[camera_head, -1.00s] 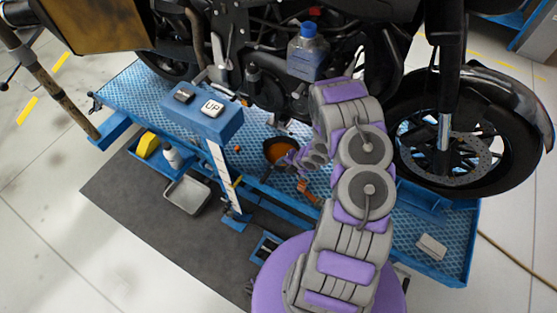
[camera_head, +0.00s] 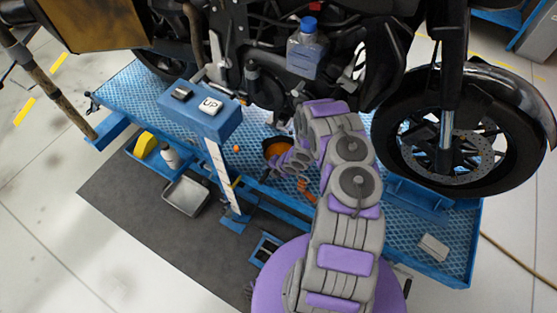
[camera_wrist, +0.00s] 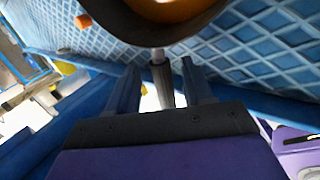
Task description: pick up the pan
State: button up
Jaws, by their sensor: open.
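The pan (camera_head: 275,141) is a round dark vessel with an orange inside, on the blue patterned platform below the motorcycle. In the wrist view the dark pan rim (camera_wrist: 146,38) fills the top, and its short handle (camera_wrist: 166,83), grey then black, points down toward my gripper. My gripper (camera_wrist: 160,74) is open, with one finger on each side of the handle. Gaps show between the handle and both fingers. In the head view my wrist covers part of the pan, and my fingers cannot be made out there.
The blue lift post with an UP button (camera_head: 209,105) stands left of my arm. The motorcycle, with a blue-capped bottle (camera_head: 304,55), is just behind and above. A small orange object (camera_head: 236,149) lies left of the pan. A grey tray (camera_head: 186,196) is on the dark mat.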

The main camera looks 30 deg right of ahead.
jog(key=shift+x, duration=1.25)
jog(key=shift+s+d, duration=0.1)
grip_shut()
